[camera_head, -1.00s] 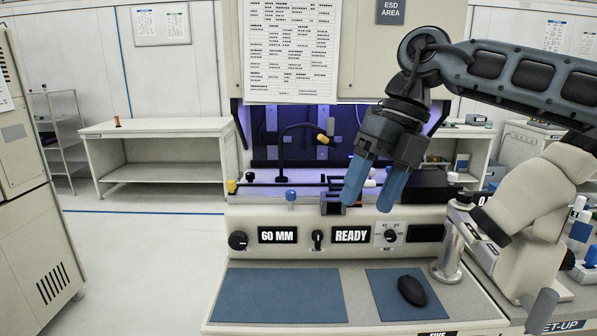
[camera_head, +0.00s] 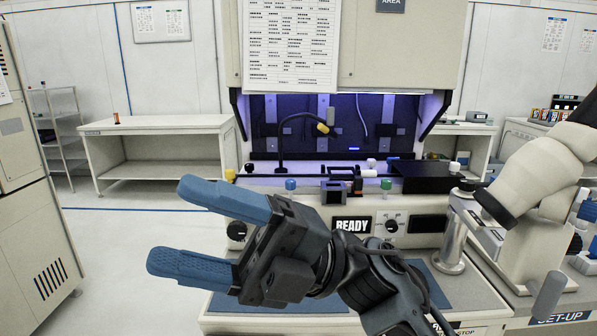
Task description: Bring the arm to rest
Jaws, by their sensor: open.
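My gripper (camera_head: 187,229) is in front of the bonder machine (camera_head: 300,214), low in the view. Its two blue fingers point left and are spread wide apart with nothing between them. My dark arm comes up from the bottom edge and hides part of the control panel and the blue mats on the front shelf. The panel's READY display (camera_head: 352,225) shows just above the gripper's wrist. I see no contact between the fingers and the machine.
A beige microscope-like part (camera_head: 545,170) on a metal post (camera_head: 452,240) stands at the right. A pale workbench (camera_head: 160,128) and wire shelf (camera_head: 60,130) stand at the back left. A beige cabinet (camera_head: 30,190) is at the left edge. Open floor (camera_head: 130,260) lies between.

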